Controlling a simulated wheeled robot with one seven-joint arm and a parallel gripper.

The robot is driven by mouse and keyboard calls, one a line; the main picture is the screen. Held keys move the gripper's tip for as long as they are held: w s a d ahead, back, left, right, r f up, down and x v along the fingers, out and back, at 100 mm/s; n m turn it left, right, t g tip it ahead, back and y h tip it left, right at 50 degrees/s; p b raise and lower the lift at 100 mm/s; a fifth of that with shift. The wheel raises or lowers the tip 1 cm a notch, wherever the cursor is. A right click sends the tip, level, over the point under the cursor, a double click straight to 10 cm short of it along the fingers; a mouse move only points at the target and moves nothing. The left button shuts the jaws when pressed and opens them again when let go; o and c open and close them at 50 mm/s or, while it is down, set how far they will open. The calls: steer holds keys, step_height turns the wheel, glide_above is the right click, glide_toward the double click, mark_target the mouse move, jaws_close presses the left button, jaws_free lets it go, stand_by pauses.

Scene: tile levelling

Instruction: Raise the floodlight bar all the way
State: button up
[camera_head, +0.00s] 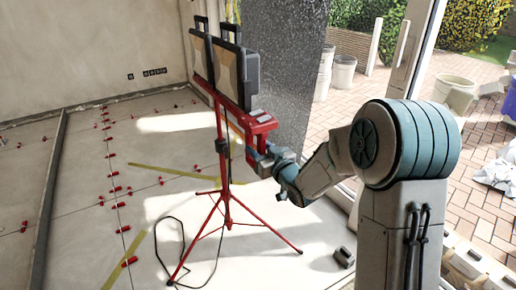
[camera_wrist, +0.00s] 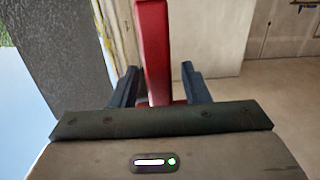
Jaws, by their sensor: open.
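The floodlight bar (camera_head: 202,84) is red and sits on top of a red tripod stand (camera_head: 223,165). It carries two dark floodlights with handles, a farther one (camera_head: 201,53) and a nearer one (camera_head: 229,72). A red end piece (camera_head: 262,124) is at the bar's near end. My gripper (camera_head: 254,156) is just below this end piece, right of the tripod's mast. In the wrist view, a red upright part (camera_wrist: 154,50) stands between the open fingers of my gripper (camera_wrist: 160,90). I cannot tell whether the fingers touch it.
A black cable (camera_head: 185,250) lies on the floor by the tripod's spread legs. Several red tile clips (camera_head: 115,173) stand along tile joints at left. A dark speckled panel (camera_head: 285,75) is behind the stand. Glass doors are at right; buckets (camera_head: 343,76) stand outside.

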steer(key=shift+w+a, duration=0.4)
steer(key=shift+w, duration=0.1)
jaws_close()
step_height(320, 180, up, 16)
steer(key=p, duration=0.7)
glide_above(258, 118)
steer(key=w, duration=0.1)
jaws_free()
steer(key=shift+f, duration=0.1)
